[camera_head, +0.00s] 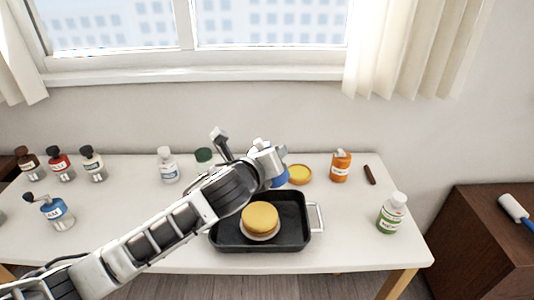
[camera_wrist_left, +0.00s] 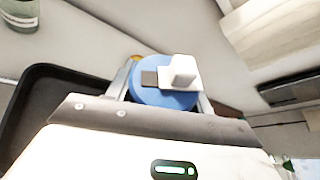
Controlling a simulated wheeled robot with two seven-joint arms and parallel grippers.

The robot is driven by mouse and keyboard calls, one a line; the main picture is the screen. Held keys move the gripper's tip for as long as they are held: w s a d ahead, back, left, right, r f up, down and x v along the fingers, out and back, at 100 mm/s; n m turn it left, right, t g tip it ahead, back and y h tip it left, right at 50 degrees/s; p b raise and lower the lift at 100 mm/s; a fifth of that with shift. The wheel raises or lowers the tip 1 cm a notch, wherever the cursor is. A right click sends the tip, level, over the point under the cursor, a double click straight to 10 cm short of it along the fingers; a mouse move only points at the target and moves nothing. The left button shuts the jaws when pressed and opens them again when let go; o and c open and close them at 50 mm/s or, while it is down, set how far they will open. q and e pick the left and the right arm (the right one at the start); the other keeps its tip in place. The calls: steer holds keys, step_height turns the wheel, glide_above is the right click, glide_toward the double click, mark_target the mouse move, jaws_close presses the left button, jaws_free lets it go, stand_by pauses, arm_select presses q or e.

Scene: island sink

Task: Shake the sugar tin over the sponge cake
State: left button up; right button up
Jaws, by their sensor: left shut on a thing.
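My left gripper (camera_head: 275,173) reaches in from the left and is shut on a blue round tin (camera_head: 280,182), taken as the sugar tin; no label on it is readable. The tin is just beyond the back right part of the black tray in the head view, mostly hidden by the gripper. In the left wrist view the blue tin (camera_wrist_left: 150,96) sits between the fingers, with a white block-like part on it. The yellow sponge cake (camera_head: 260,216) rests on a small plate inside the black tray (camera_head: 228,240), in front of the tin. My right gripper is not in view.
A yellow-topped round dish (camera_head: 299,174), orange jar (camera_head: 340,168), dark stick (camera_head: 369,175) and green-labelled bottle (camera_head: 391,214) stand to the right. The table's front left is partly clear.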

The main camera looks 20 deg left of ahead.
arm_select(q)
steer(key=shift+f, duration=0.2)
steer(key=f+n+t+h+b, duration=0.1)
steer(key=f+n+b, duration=0.1)
steer(key=b, duration=0.2)
steer(key=d+f+n+t+h+b, duration=0.1)
steer(key=f+n+b, duration=0.2)
steer(key=b, duration=0.1)
steer(key=f+n+h+b, duration=0.1)
steer(key=f+n+b, duration=0.2)
steer(key=b, duration=0.2)
steer(key=shift+d+t+h, duration=0.3)
steer(key=shift+t, duration=0.1)
steer(key=shift+f+n+b, duration=0.4)
steer(key=shift+n+b, duration=0.4)
steer(key=shift+b, duration=0.05)
steer(key=n+t+b, duration=0.1)
steer(key=n+b, duration=0.1)
steer(key=shift+r+n+t, duration=0.1)
steer(key=shift+n+t, duration=0.2)
steer(key=shift+a+r+n+b, duration=0.1)
steer(key=shift+r+n+b, duration=0.15)
steer(key=shift+n, duration=0.45)
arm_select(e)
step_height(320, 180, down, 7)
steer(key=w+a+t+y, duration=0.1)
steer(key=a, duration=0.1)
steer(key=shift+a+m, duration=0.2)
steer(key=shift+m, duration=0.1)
